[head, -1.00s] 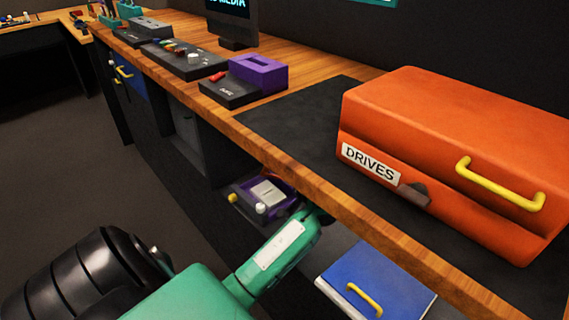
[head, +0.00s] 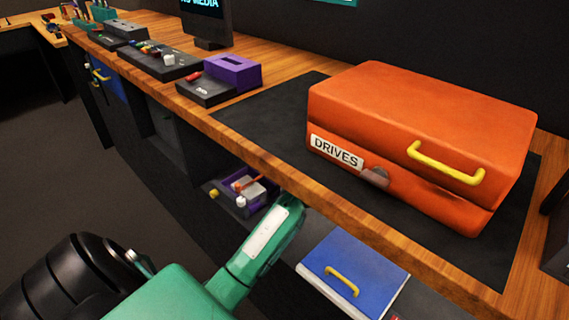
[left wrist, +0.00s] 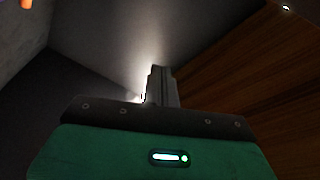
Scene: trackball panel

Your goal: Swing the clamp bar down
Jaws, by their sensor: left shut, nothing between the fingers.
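The trackball panel (head: 228,206) sits in the recess below the worktop, with a purple frame, a grey block and small white and yellow knobs. A thin orange bar (head: 249,182), probably the clamp bar, shows over the grey block; its exact tilt is hard to tell. My left forearm reaches to the counter edge just right of the panel, and its fingertips are hidden there. In the left wrist view my left gripper (left wrist: 161,86) is shut and empty. A small blurred orange piece (left wrist: 26,4) shows at that view's top left corner. My right gripper is out of view.
The wooden worktop edge (head: 352,223) overhangs close to my left arm. A blue drawer or lid (head: 357,268) with a yellow handle lies right of the arm. An orange DRIVES case (head: 420,130) stands on a dark mat. Floor at left is open.

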